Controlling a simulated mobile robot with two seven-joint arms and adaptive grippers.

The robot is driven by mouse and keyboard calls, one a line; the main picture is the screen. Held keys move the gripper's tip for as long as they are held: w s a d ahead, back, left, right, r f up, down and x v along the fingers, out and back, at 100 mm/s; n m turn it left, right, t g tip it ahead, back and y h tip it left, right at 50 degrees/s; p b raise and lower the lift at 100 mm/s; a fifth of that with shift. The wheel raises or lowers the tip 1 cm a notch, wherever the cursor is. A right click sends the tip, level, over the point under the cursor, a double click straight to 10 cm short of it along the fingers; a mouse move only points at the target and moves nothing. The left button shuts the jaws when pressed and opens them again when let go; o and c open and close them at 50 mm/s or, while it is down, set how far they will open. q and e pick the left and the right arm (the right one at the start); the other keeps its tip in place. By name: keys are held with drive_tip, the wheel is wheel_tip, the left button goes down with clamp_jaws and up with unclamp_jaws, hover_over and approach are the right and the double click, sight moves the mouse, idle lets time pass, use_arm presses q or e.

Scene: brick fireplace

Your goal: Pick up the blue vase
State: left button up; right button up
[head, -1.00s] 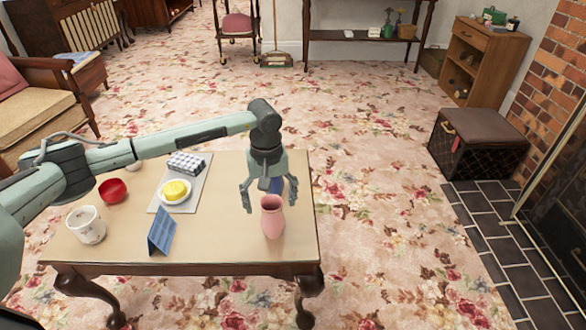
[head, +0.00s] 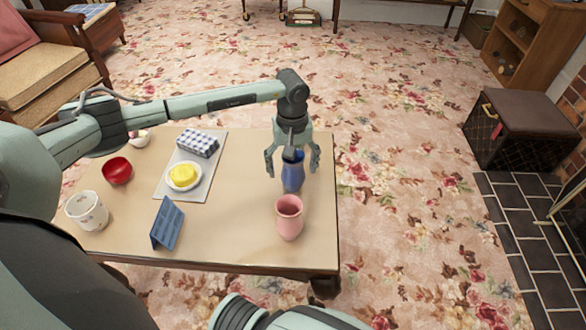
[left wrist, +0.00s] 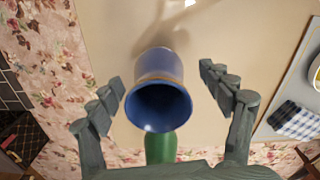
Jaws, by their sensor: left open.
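The blue vase (head: 293,182) stands upright near the right end of the table, behind a pink vase (head: 289,220). My left gripper (head: 292,170) hangs over it, pointing down, with its fingers spread on either side of the vase's upper part. In the left wrist view, the blue vase (left wrist: 160,105) shows its round open mouth between the two fingers of my left gripper (left wrist: 162,80). Gaps show between the vase and both fingers. My right gripper does not show.
The table (head: 235,225) also holds a blue stand-like object (head: 167,223), a yellow item on a plate (head: 183,176), a checkered box (head: 197,144), a red bowl (head: 117,171) and a white mug (head: 87,211). A dark-sided stool (head: 520,130) stands on the floor at right.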

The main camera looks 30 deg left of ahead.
sight(293, 176)
use_arm(q)
wheel_tip(293, 176, down, 4)
drive_tip(key=shift+w+f, duration=0.15)
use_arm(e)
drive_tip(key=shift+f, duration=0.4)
use_arm(q)
drive_tip(key=shift+c, duration=0.6)
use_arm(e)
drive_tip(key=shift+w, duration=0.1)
use_arm(q)
drive_tip(key=c, duration=1.3)
